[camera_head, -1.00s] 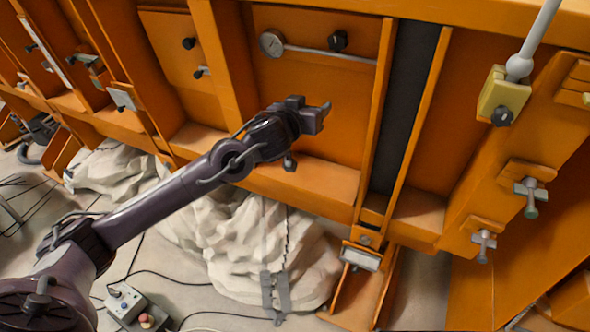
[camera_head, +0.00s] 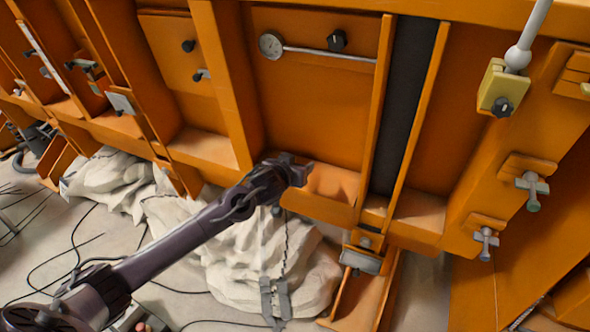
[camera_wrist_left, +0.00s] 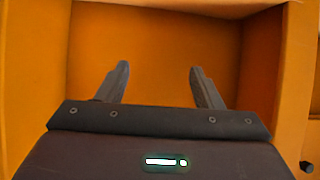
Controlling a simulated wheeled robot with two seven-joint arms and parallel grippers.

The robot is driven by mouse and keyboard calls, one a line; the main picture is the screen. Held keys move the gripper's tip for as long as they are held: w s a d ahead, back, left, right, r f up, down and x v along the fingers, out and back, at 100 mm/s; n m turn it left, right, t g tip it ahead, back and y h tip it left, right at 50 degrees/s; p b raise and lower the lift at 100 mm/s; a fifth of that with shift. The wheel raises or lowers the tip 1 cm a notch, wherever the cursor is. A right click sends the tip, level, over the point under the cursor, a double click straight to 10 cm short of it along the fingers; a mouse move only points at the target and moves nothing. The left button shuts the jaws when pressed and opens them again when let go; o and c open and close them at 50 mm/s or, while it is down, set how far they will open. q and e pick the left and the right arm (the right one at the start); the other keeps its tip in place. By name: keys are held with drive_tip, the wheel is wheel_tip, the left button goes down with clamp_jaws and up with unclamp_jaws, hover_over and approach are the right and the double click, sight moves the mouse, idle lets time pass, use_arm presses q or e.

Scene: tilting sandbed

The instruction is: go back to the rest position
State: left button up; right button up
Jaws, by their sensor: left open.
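My left gripper (camera_head: 298,168) is at the end of my dark arm, which comes in from the lower left in the head view. It is in front of the lower part of an orange panel bay (camera_head: 318,105) of the sandbed. In the left wrist view my left gripper (camera_wrist_left: 158,85) shows two dark fingers spread apart with nothing between them. Behind them is the bare orange bay. My right gripper is not in view.
A dial gauge (camera_head: 271,45) and a black knob (camera_head: 337,39) are on the panel above my gripper. Pale crumpled sacks (camera_head: 262,262) lie on the floor below. Cables (camera_head: 70,250) run over the floor at left. A yellow block with a rod (camera_head: 503,88) is at upper right.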

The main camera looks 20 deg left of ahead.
use_arm(q)
drive_tip(key=shift+f, duration=0.45)
drive_tip(key=s+a+f+g, duration=0.15)
drive_tip(key=s+f, duration=0.45)
drive_tip(key=f, duration=0.6)
drive_tip(key=s+f+m+g, duration=0.1)
drive_tip(key=s+f+g, duration=0.35)
drive_tip(key=f, duration=0.75)
drive_tip(key=s+a+f, duration=0.1)
drive_tip(key=s+f, duration=0.7)
drive_tip(key=f, duration=0.4)
drive_tip(key=s+d+f+g, duration=0.2)
drive_tip(key=s+f, duration=0.4)
drive_tip(key=s, duration=0.7)
drive_tip(key=s+d+f+m+g, duration=0.1)
drive_tip(key=s+f, duration=0.5)
drive_tip(key=s, duration=0.7)
drive_tip(key=s+d+f+m+g, duration=0.1)
drive_tip(key=s+d+f+g, duration=0.2)
drive_tip(key=s+f, duration=0.4)
drive_tip(key=s+d, duration=0.1)
drive_tip(key=s, duration=0.5)
drive_tip(key=shift+s+d+g, duration=0.3)
drive_tip(key=shift+s+d, duration=0.05)
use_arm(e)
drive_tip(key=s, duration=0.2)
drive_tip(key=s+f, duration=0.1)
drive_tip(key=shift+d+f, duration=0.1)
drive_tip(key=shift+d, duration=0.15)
